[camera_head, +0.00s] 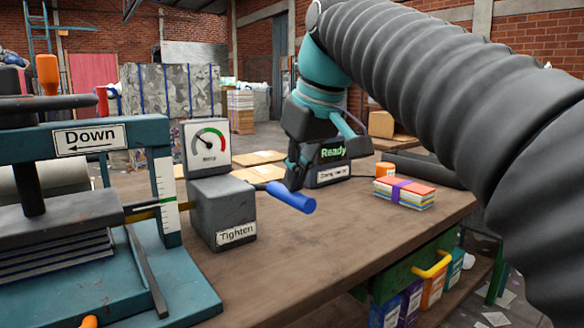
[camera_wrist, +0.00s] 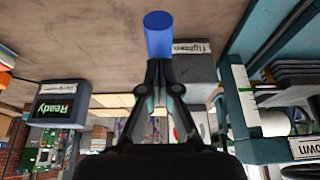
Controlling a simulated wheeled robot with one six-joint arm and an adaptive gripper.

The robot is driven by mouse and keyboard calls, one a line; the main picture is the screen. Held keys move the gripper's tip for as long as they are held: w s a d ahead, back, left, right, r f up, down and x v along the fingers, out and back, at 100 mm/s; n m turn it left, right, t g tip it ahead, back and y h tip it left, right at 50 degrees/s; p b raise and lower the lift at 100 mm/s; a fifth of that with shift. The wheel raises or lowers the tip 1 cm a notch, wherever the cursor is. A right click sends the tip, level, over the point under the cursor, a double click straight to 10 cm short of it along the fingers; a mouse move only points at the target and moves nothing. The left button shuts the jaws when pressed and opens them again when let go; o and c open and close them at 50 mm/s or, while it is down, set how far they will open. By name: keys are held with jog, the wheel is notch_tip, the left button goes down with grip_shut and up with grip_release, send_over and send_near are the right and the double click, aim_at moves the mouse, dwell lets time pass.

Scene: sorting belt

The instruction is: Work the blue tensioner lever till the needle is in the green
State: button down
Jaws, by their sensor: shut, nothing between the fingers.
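The blue tensioner lever (camera_head: 291,196) sticks out to the right from the grey "Tighten" box (camera_head: 222,205), its grip tilted slightly down. A dial gauge (camera_head: 208,146) stands above the box. Its needle appears to point up and left, outside the green arc on the right; the small dial makes this hard to read exactly. My gripper (camera_head: 294,182) is shut and points down just behind the lever's grip. In the wrist view, the blue lever (camera_wrist: 158,35) shows beyond the fingertips of my gripper (camera_wrist: 160,64); whether they touch is unclear.
A "Ready" display (camera_head: 327,165) is behind my gripper. A bound stack of coloured sheets (camera_head: 403,193) lies at right on the wooden bench (camera_head: 300,250). The bench front right of the box is clear.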

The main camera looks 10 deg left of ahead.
aim_at(295, 199)
jog(key=shift+f+b, duration=1.45)
jog(key=shift+f, duration=0.7)
jog(key=shift+r, duration=0.2)
notch_tip(295, 199, up, 9)
jog(key=p, duration=0.9)
jog(key=shift+p, duration=0.3)
jog(key=shift+r, duration=2.7)
jog(key=shift+a, duration=0.15)
